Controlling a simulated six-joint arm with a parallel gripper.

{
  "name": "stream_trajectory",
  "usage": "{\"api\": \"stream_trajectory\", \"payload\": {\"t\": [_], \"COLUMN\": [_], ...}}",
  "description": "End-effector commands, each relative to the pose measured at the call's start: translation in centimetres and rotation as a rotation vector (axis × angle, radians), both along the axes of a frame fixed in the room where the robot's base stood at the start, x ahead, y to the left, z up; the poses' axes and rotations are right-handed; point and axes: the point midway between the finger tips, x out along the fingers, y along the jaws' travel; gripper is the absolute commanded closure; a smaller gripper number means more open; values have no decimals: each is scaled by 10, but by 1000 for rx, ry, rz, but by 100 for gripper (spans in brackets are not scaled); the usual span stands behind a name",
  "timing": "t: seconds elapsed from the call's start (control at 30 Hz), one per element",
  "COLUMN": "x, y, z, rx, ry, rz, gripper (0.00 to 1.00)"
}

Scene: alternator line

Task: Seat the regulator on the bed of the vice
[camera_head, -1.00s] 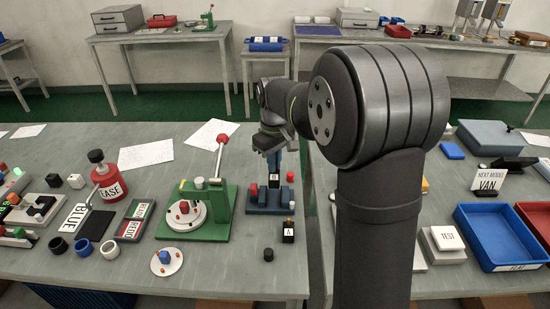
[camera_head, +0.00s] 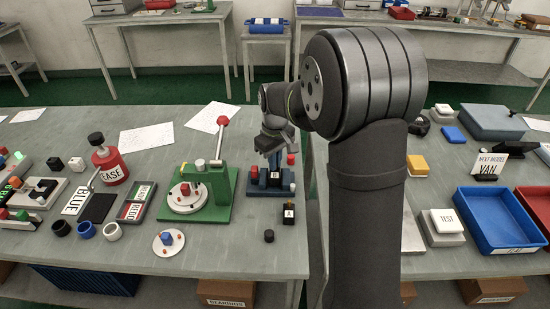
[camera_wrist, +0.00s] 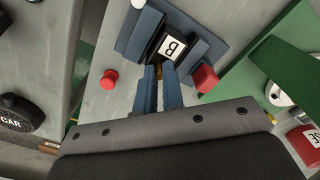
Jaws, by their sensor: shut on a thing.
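The vice (camera_head: 266,192) is a blue fixture on the bench, right of the green press. In the wrist view, its blue body (camera_wrist: 203,50) has raised sides flanking a black block with a white "B" label (camera_wrist: 172,47), seemingly the regulator. My gripper (camera_wrist: 156,80) is shut on the near end of this block, where a little brass shows between the blue fingers. The block is in or just over the channel between the raised sides; its underside is hidden, so contact with the bed cannot be told. In the head view, my gripper (camera_head: 272,160) is directly over the vice.
A black block labelled "A" (camera_head: 289,213) stands in front of the vice, with a small black cylinder (camera_head: 269,236) nearby. The green press (camera_head: 220,200) with its red-knobbed lever stands close on the left. A red block (camera_wrist: 205,78) sits at the vice's edge.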

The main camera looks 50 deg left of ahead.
Motion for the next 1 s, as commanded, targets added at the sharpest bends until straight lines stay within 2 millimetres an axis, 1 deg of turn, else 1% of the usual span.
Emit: {"api": "stream_trajectory", "payload": {"t": [0.4, 0.9, 0.93, 1.0], "x": [0, 0, 0, 0], "y": [0, 0, 0, 0], "z": [0, -6, -6, -6], "rx": [0, -1, -1, -1], "ry": [0, 0, 0, 0], "rz": [0, 0, 0, 0], "gripper": [100, 100, 86, 72]}}
